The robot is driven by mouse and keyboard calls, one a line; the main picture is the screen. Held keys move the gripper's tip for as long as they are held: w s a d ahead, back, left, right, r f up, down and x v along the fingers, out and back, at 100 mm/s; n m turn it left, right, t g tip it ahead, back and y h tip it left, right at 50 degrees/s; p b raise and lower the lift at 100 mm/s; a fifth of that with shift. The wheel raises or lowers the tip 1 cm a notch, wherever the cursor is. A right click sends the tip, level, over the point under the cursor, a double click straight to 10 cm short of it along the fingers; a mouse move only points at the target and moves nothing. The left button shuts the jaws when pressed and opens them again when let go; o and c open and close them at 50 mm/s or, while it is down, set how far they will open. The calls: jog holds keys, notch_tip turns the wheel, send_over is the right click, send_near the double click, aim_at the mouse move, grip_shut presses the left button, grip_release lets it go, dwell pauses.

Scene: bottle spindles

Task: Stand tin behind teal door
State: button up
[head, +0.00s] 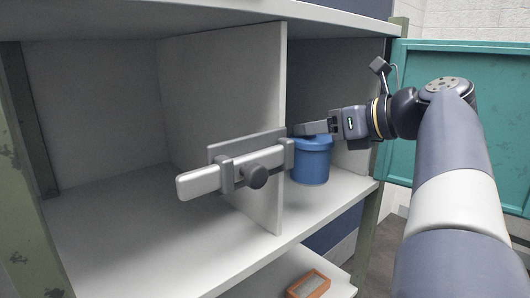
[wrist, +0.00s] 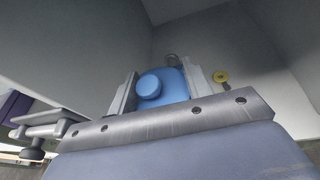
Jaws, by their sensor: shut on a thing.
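The blue tin (head: 311,162) is upright inside the right-hand compartment of the cabinet, just right of the divider. My gripper (head: 314,129) reaches in from the right and is shut on the tin's upper part. In the wrist view the tin (wrist: 172,84), with a round blue knob, sits between the two fingers (wrist: 160,92). I cannot tell whether its base touches the shelf. The teal door (head: 455,110) stands wide open on the right, partly hidden behind my arm.
A pale divider (head: 225,85) with a grey sliding bolt (head: 230,170) separates the empty left compartment. The bolt sticks out close to the tin. An orange-framed block (head: 308,285) lies on the lower shelf.

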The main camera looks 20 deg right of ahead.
jog(key=w+a, duration=0.2)
jog(key=w, duration=0.3)
jog(key=shift+w+a+f, duration=0.1)
jog(key=shift+w+f, duration=0.05)
jog(key=shift+f, duration=1.6)
jog(key=shift+w+a+f, duration=0.1)
jog(key=shift+f, duration=1.65)
jog(key=o, duration=1.5)
jog(key=shift+f, duration=0.1)
jog(key=shift+d, duration=0.1)
jog(key=v, duration=1.2)
jog(key=shift+b, duration=0.35)
